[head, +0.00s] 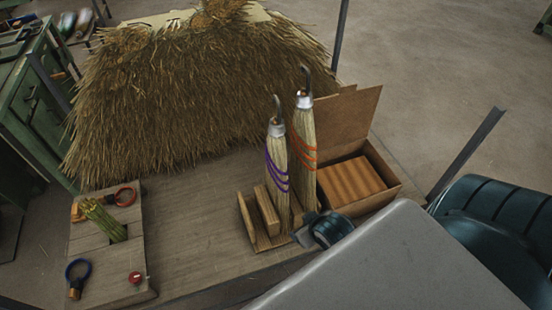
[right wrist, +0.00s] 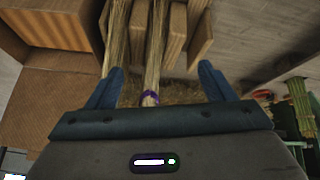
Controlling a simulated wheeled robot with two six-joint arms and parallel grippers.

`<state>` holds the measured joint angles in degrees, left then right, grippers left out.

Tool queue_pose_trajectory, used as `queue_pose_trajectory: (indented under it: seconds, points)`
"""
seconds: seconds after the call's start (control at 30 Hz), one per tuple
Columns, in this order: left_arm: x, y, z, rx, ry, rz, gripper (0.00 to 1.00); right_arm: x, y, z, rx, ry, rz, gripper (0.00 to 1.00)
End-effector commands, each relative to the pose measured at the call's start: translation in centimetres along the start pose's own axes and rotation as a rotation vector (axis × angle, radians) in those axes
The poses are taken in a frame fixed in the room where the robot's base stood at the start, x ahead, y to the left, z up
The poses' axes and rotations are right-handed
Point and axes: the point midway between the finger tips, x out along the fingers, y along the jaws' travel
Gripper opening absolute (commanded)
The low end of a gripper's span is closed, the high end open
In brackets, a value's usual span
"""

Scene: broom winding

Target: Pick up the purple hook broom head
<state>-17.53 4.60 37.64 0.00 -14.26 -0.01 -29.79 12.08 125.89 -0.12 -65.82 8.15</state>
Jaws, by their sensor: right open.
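The purple hook broom head (head: 277,172) stands upright in a wooden rack (head: 262,240), with purple bands around its straw and a dark hook on top. The orange-banded hook broom head (head: 303,145) stands just to its right. My right gripper (right wrist: 160,78) is open. In the right wrist view, the purple-banded broom head (right wrist: 154,52) lies between its two fingers in the picture, with gaps at both sides; contact does not show. In the head view, part of my right gripper (head: 328,229) shows low beside the rack; grey arm covers the rest. My left gripper is not in view.
An open brown box (head: 375,203) stands right of the rack. A large straw pile (head: 190,95) fills the back of the table. A board (head: 88,245) at left holds a short straw bundle (head: 104,218) and ring-handled tools. Table between board and rack is clear.

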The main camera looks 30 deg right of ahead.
Motion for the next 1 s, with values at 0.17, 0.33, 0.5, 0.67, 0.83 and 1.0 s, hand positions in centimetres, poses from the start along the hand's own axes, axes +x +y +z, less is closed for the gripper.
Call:
queue_pose_trajectory:
  seconds: [0.17, 0.33, 0.5, 0.67, 0.83, 1.0]
  points:
    - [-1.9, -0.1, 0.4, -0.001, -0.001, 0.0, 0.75, -2.2, 2.6, -7.1, 0.046, 0.257, -0.005, 0.76]
    - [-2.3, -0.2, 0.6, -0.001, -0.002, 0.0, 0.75, -2.2, 4.6, -12.1, 0.087, 0.485, -0.058, 0.76]
    - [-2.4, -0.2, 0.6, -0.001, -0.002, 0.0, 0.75, -2.1, 7.1, -16.8, 0.113, 0.729, -0.176, 0.76]
    - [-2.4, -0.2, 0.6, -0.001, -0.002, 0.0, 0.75, -2.8, 9.1, -19.6, 0.121, 0.898, -0.312, 0.76]
    - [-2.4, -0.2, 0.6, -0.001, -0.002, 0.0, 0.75, -3.6, 10.2, -20.9, 0.118, 0.984, -0.408, 0.76]
    - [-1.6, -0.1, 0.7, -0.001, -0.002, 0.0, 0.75, -3.5, 10.4, -21.3, 0.117, 1.007, -0.438, 0.76]
